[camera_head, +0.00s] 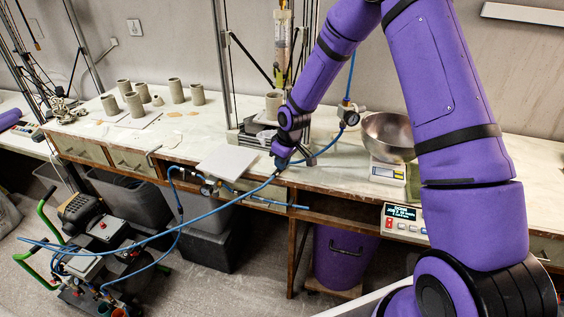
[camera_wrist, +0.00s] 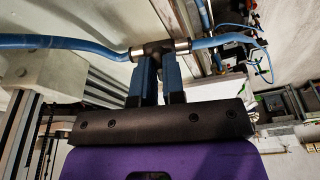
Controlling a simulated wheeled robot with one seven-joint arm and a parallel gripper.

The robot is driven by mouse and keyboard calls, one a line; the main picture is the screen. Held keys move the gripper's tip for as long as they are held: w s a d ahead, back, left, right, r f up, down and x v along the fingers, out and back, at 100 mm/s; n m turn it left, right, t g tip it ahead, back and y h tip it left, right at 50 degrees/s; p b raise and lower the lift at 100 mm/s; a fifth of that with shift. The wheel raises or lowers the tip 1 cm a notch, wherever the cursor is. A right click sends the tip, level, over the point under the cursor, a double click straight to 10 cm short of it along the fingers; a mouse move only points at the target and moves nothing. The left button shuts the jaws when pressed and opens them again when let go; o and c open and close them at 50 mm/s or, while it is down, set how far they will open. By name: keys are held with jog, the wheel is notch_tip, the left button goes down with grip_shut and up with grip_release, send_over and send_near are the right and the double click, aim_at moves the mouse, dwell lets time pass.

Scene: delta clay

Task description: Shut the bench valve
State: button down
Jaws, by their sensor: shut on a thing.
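The bench valve (camera_wrist: 157,48) shows in the wrist view as a dark T-shaped fitting with metal collars, in line with the blue hose (camera_wrist: 75,42). My gripper (camera_wrist: 158,75) has its two blue fingers closed on the stem side of this valve. The part between the fingers is mostly hidden, so the handle's angle cannot be told. In the head view my gripper (camera_head: 283,162) is at the front edge of the bench, over the blue hose (camera_head: 235,197), and largely covers the valve.
A pale square board (camera_head: 226,162) lies just left of my gripper. Grey clay cylinders (camera_head: 174,90) stand at the back left. A compressor (camera_head: 95,240) is on the floor.

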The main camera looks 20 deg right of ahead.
jog(key=c, duration=1.2)
grip_release()
jog(key=shift+r, duration=0.15)
jog(key=v, duration=1)
jog(key=shift+r, duration=0.25)
